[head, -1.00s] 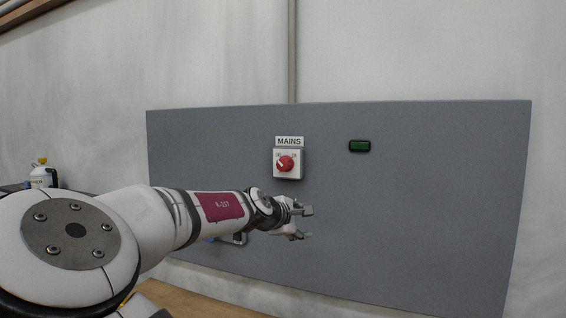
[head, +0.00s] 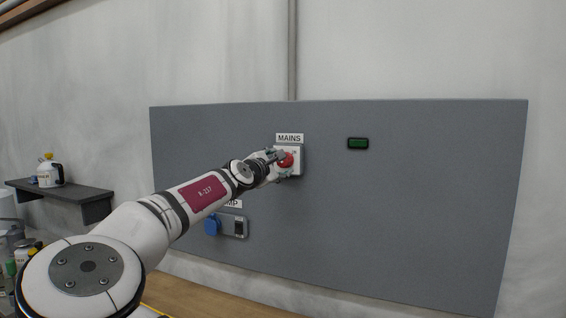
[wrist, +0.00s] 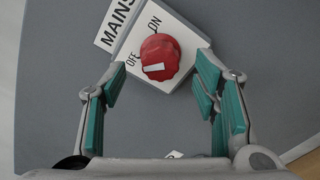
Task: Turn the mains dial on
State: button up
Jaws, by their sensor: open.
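The mains dial is a red round knob (head: 286,160) on a white box (head: 297,172) under a MAINS label (head: 289,138). In the wrist view the knob (wrist: 160,56) carries a white mark on its face, which appears to lie toward the OFF side. OFF is printed to its left and ON above it. My gripper (head: 279,163) is at the box and partly covers it in the head view. In the wrist view my gripper (wrist: 160,80) is open, with green-padded fingers spread to either side of the knob, with gaps between pads and knob.
A dark green indicator (head: 358,143) sits right of the dial on the grey panel (head: 420,210). A blue socket and switch unit (head: 225,226) is below left, under my arm. A shelf (head: 85,197) with a white container (head: 50,174) is at far left. The panel's right side is clear.

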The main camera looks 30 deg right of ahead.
aim_at(284, 161)
jog(key=shift+x, duration=2.2)
jog(key=c, duration=1.2)
